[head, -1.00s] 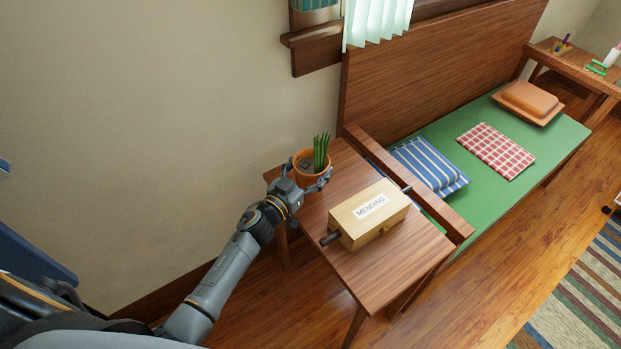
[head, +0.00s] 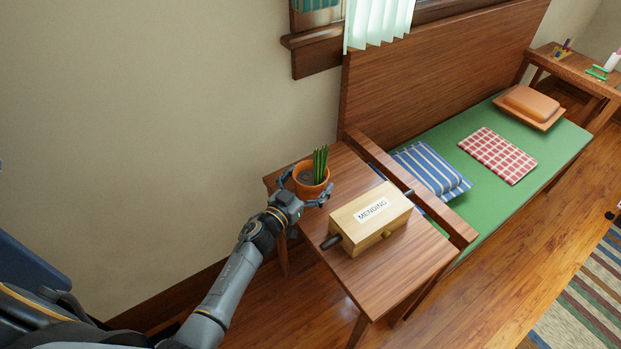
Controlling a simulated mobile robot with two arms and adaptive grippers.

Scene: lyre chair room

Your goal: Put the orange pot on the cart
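The orange pot (head: 313,190), with dark soil and a tuft of green leaves, is upright at the far left corner of the small wooden table in the head view. My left gripper (head: 306,188) reaches it from the near left, with one finger on each side of the pot, closed about its wall. Whether the pot's base touches the tabletop is hard to tell. My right gripper is not in view. I see nothing that I can clearly make out as the cart.
A wooden box labelled MENDING (head: 368,220) stands on the wooden table (head: 400,275), right of the pot. A green-topped daybed (head: 480,205) with cushions is beyond. The wall (head: 150,130) is close on the left. Bare floor (head: 480,300) shows at right.

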